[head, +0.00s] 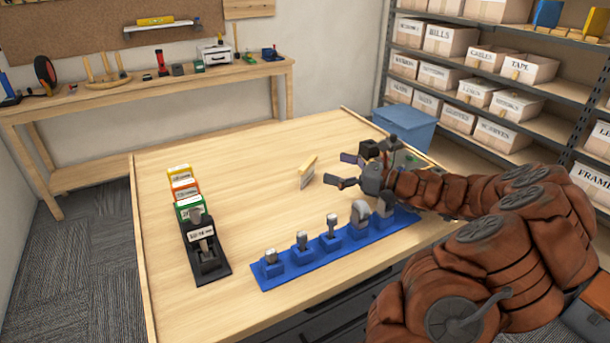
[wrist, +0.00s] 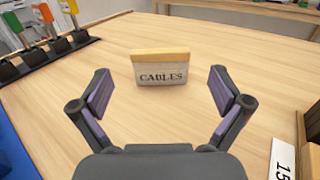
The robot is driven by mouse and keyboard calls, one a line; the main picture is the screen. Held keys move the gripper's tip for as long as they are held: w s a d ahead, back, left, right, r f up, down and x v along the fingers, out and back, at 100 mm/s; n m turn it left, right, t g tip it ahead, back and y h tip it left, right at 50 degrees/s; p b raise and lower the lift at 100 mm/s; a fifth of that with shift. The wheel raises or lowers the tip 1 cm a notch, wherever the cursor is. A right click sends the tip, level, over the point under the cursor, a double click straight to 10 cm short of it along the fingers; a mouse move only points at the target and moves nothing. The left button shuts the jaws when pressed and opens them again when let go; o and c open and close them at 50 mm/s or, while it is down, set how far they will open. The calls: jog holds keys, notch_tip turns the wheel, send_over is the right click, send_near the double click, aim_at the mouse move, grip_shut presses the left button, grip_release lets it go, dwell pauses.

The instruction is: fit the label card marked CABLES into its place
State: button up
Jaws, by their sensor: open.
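The label card marked CABLES (wrist: 161,73) stands upright on the wooden table with a yellow top edge; its printed face is towards my gripper. In the head view the card (head: 306,174) is near the table's middle, left of my gripper (head: 341,169). My gripper is open, and in the wrist view its fingers (wrist: 160,88) spread wide either side of the card's line, with the card beyond the tips and untouched. Which place is the card's own I cannot tell.
A blue strip (head: 315,262) with several upright grey-topped pieces lies along the front edge. A blue bin (head: 405,125) stands behind the table. Labelled boxes fill the shelves at right, one marked CABLES (head: 486,58). The table around the card is clear.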

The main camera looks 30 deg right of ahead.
aim_at(311, 164)
jog(key=shift+w+f, duration=0.1)
jog(key=shift+f, duration=0.35)
jog(key=shift+x, duration=0.85)
jog(key=shift+p+x, duration=0.55)
jog(key=shift+x, duration=2.5)
jog(key=shift+f, duration=0.1)
jog(key=shift+c, duration=0.3)
jog(key=c, duration=0.5)
